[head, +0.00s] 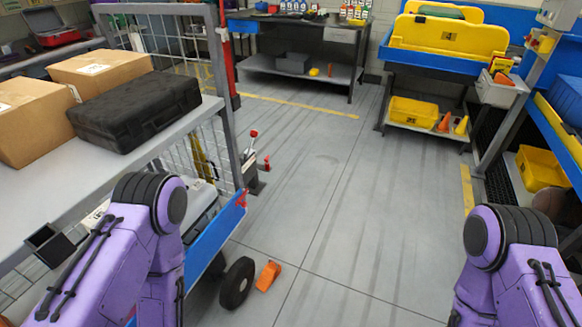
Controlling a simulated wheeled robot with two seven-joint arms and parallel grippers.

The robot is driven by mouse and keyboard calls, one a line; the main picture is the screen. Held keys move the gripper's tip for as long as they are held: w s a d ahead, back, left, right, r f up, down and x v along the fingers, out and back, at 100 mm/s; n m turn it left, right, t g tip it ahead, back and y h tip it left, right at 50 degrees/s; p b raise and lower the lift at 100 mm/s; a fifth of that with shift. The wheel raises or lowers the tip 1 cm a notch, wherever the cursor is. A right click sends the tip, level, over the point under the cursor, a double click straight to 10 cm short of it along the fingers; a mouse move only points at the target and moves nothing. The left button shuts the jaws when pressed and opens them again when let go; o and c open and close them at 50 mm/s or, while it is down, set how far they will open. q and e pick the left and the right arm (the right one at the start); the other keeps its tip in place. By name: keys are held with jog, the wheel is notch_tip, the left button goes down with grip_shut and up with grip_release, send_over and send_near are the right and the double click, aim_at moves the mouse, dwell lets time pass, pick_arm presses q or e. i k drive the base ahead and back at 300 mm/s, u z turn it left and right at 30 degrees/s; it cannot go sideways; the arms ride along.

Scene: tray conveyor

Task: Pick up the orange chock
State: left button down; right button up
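The orange chock (268,276) is a small wedge on the grey floor. It lies just right of a black cart wheel (237,283), close beside it; I cannot tell whether they touch. My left arm comes in at the lower left, and its purple links stand in front of part of the cart. My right arm comes in at the lower right. Neither gripper's fingers show in the head view.
The cart (215,222) at the left has a blue edge and mesh sides and carries cardboard boxes (112,75) and a black case (135,108). A lever with a red knob (253,160) stands near its corner. Open floor (340,200) lies in the middle. Yellow bins (413,111) are at the right.

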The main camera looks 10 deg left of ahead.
aim_at(272, 270)
jog(key=u, duration=0.4)
jog(key=k, duration=0.25)
jog(key=z, duration=1.2)
jog(key=i, duration=1.7)
jog(key=u, duration=1.2)
jog(key=i, duration=0.45)
jog(key=u, duration=0.4)
